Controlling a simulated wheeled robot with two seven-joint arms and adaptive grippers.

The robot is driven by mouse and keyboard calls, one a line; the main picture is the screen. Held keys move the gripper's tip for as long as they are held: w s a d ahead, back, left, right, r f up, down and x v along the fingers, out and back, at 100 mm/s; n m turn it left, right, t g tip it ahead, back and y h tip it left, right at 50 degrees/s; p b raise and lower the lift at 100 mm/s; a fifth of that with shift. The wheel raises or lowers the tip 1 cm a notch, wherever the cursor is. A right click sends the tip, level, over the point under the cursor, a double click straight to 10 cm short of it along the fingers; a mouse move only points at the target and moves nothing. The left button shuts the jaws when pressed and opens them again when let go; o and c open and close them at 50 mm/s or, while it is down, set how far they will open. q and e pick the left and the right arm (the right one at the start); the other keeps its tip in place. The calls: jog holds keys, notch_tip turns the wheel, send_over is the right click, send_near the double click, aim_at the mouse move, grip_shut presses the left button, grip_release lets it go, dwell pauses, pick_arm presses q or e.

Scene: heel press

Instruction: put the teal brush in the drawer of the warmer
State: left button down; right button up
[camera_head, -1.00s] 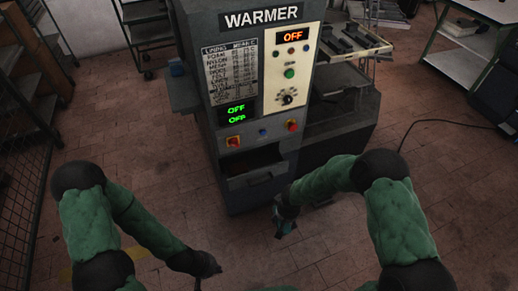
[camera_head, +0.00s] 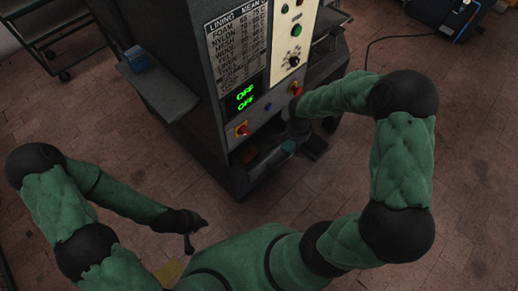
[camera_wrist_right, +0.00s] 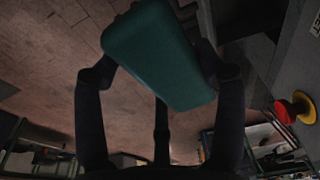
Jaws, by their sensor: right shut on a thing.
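The warmer (camera_head: 205,110) is a tall grey cabinet with a lining chart, dials and green OFF displays. Its drawer (camera_head: 262,160) is low on the front, partly hidden by my right arm, and looks pulled out. My right gripper (camera_head: 291,143) is at the drawer's right side. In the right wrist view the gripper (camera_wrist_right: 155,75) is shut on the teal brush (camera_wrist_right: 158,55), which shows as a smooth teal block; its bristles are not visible. A bit of the brush shows in the head view (camera_head: 289,146). My left gripper (camera_head: 190,238) hangs low, away from the warmer; its jaw state is unclear.
A side shelf (camera_head: 155,90) with a blue item juts out left. The brick floor in front is clear.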

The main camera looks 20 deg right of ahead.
jog(key=shift+s+d+r+m, duration=0.2)
jog(key=shift+s+d+m, duration=0.1)
jog(key=shift+d+m, duration=0.6)
jog(key=w+a+f+b, duration=0.1)
jog(key=w+f+b, duration=0.4)
jog(key=w+f, duration=0.7)
jog(key=shift+w+a+f+b, duration=0.25)
jog(key=shift+w+a+b, duration=0.1)
jog(key=shift+w, duration=0.4)
jog(key=shift+f+b, duration=0.45)
jog(key=shift+b, duration=0.1)
jog(key=shift+f+b, duration=0.25)
jog(key=shift+b, duration=0.05)
